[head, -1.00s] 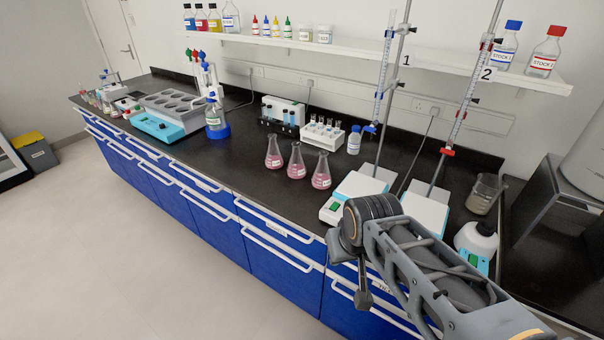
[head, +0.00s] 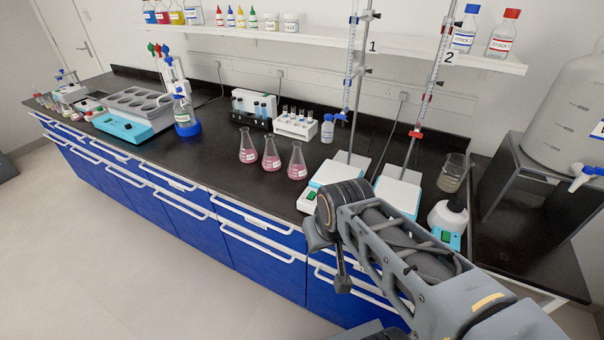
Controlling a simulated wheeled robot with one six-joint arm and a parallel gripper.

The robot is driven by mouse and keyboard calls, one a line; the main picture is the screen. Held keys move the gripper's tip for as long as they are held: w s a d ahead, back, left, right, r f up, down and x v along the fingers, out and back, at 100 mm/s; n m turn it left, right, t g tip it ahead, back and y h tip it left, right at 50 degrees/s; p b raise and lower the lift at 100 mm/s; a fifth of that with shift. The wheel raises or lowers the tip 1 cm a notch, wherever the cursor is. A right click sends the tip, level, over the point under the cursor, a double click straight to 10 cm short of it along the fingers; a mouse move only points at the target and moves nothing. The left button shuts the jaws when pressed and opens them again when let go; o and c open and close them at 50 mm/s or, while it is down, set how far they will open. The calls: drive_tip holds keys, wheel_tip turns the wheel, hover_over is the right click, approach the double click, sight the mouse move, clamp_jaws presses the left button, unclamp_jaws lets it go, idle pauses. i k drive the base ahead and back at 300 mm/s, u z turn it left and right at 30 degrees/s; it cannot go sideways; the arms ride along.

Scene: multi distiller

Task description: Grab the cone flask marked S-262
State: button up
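Each has a small white label, too small to read, so I cannot tell which is S-262. My arm reaches in from the lower right, in front of the bench and right of the flasks. The fingers of my gripper cannot be made out in the head view. Nothing touches the flasks.
Two stirrer plates (head: 399,196) with burette stands are right of the flasks. A tube rack (head: 296,126) and a small bottle (head: 327,129) stand behind. The bench (head: 205,152) is clear left of the flasks.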

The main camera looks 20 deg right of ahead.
sight(271, 160)
drive_tip(key=u, duration=1.5)
drive_tip(key=i, duration=2.65)
drive_tip(key=z, duration=3.2)
